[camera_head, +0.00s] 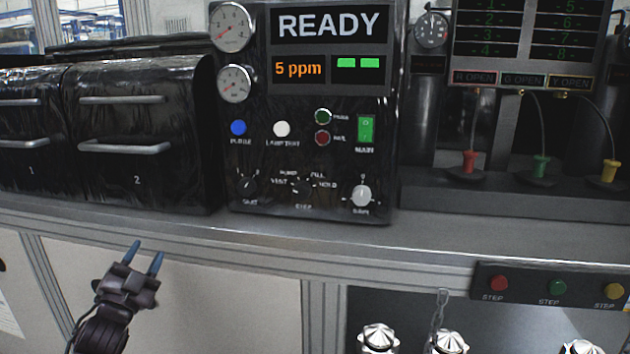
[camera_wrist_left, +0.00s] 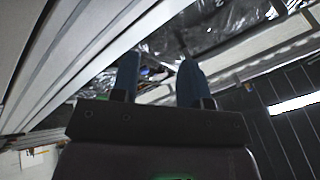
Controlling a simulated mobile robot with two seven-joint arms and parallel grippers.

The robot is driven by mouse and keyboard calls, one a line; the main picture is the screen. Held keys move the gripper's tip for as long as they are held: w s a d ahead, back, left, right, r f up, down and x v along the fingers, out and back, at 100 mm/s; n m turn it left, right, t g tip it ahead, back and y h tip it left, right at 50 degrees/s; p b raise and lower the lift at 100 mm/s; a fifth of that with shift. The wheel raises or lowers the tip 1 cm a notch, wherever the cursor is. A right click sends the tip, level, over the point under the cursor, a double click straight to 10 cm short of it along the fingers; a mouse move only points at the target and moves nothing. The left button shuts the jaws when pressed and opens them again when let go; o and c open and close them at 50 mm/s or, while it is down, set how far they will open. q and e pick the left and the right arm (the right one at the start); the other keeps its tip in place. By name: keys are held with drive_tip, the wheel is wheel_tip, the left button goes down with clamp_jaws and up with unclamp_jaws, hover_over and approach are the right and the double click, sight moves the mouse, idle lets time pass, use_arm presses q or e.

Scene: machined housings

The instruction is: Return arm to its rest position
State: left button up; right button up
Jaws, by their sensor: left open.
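My left gripper (camera_head: 144,257) is open and empty in the head view, at the lower left. Its two blue fingers point up, in front of the bench's front face and below the bench edge. It touches nothing that I can see. The left wrist view shows the same open gripper (camera_wrist_left: 160,80) with nothing between the fingers. My left arm comes in from the bottom left. My right gripper is not in view.
The bench edge (camera_head: 250,243) runs across above the gripper. A black control panel (camera_head: 305,110) reads READY and 5 ppm. Black drawer units (camera_head: 137,115) stand at left. A step-button box (camera_head: 550,288) and several metal parts (camera_head: 450,342) are at lower right.

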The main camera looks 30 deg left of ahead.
use_arm(q)
drive_tip(key=s+d+f+n+g+h+p, duration=0.2)
drive_tip(key=d+f+g+h, duration=0.15)
drive_tip(key=d+f, duration=0.55)
drive_tip(key=s+d+f+n+g+h+p, duration=0.15)
drive_tip(key=d+f+g, duration=0.25)
drive_tip(key=d+f, duration=0.5)
drive_tip(key=s+d+f+g+h+p, duration=0.1)
drive_tip(key=s+d+f, duration=0.2)
drive_tip(key=s+d, duration=0.3)
drive_tip(key=s+d+f+g+h+p, duration=0.2)
drive_tip(key=s+d, duration=0.4)
drive_tip(key=s, duration=0.3)
drive_tip(key=shift+d+f, duration=0.25)
drive_tip(key=shift+f, duration=0.35)
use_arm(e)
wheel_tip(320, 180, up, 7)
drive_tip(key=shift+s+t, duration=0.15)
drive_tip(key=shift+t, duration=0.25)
use_arm(q)
drive_tip(key=shift+n+g, duration=0.25)
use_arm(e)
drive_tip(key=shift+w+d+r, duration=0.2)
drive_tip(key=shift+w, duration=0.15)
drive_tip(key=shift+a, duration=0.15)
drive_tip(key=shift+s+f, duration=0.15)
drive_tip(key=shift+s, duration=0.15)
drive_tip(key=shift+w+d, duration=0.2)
